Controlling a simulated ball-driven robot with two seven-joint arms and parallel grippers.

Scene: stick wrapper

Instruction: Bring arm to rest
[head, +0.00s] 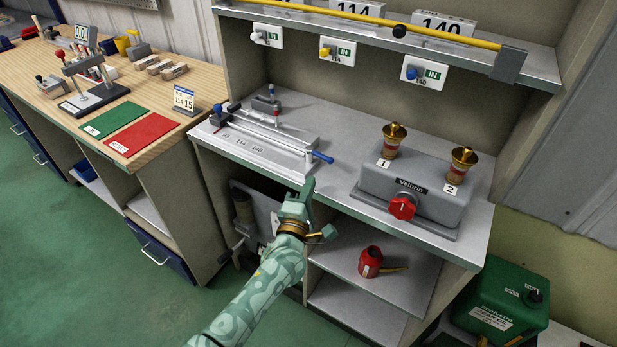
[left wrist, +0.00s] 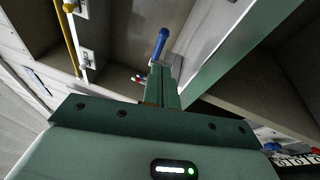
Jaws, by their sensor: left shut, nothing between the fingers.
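My left arm comes in from the bottom of the head view. Its gripper (head: 308,188) is shut and empty, just in front of the grey workbench's front edge (head: 340,207). The shut fingers (left wrist: 163,88) also show in the left wrist view, pointing toward a blue handle (left wrist: 162,42). That blue handle (head: 322,157) belongs to the grey metal fixture (head: 255,145) on the bench, a little beyond the fingertips in the head view. I cannot tell whether the fingers touch anything there. My right gripper is in neither view.
A grey box with a red knob (head: 402,207) and two brass-topped cups stands on the bench at right. Below, a red can (head: 370,262) sits on a shelf. A yellow bar (head: 420,27) runs along the upper shelf. A green tank (head: 497,303) stands at lower right. Green floor is open at left.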

